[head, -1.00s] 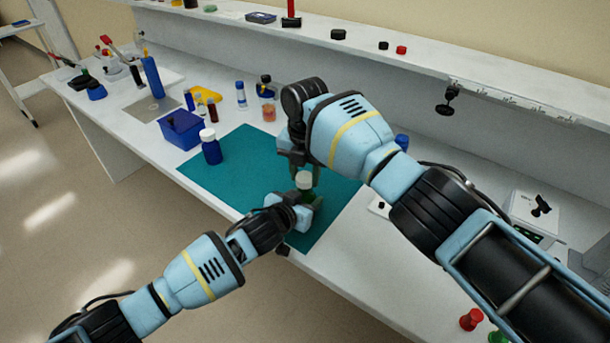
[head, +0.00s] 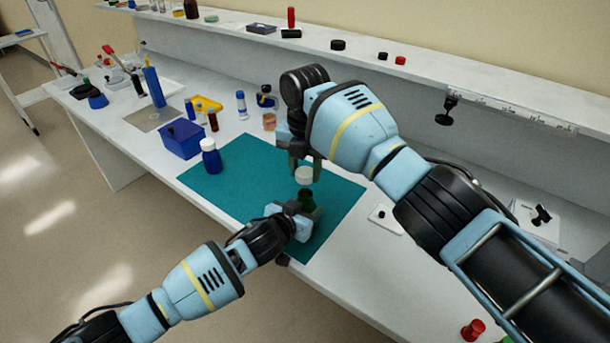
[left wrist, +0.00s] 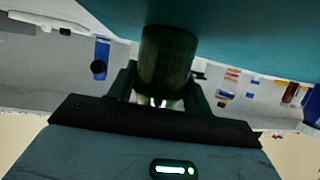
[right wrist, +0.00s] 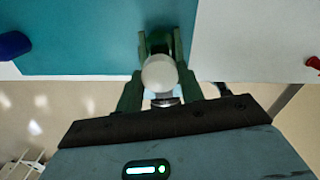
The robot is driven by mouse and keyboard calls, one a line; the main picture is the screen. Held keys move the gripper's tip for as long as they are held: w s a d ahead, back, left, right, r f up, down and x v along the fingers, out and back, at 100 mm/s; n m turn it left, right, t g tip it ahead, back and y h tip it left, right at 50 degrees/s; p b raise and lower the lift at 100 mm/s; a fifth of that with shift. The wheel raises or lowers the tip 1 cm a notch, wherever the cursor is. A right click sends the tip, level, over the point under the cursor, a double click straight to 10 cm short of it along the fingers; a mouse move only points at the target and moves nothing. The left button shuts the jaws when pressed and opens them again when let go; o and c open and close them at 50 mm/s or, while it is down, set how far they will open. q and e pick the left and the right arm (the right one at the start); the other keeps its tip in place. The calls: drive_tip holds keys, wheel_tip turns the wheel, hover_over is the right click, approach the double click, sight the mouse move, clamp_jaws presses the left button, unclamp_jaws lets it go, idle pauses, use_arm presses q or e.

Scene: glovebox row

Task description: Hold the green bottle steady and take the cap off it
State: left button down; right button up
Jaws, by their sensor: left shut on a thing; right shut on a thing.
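The green bottle (head: 306,196) stands over the front part of the teal mat (head: 232,172), its open neck showing. My left gripper (head: 300,212) is shut around its body; the left wrist view shows the bottle (left wrist: 167,58) between the fingers. My right gripper (head: 304,164) is shut on the white cap (head: 304,175) and holds it just above the neck, with a small gap between. In the right wrist view the cap (right wrist: 159,73) sits between the fingertips and hides part of the bottle. Whether the bottle's base touches the mat is hidden.
A blue bottle with a white lid (head: 211,157) stands on the mat's left part. A blue bin (head: 181,139) and small vials (head: 241,104) stand behind it. A raised shelf (head: 360,56) runs along the back. The mat's middle is clear.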

use_arm(q)
drive_tip(key=c, duration=0.6)
unclamp_jaws()
drive_tip(key=shift+o, duration=0.2)
drive_tip(key=shift+v, duration=6)
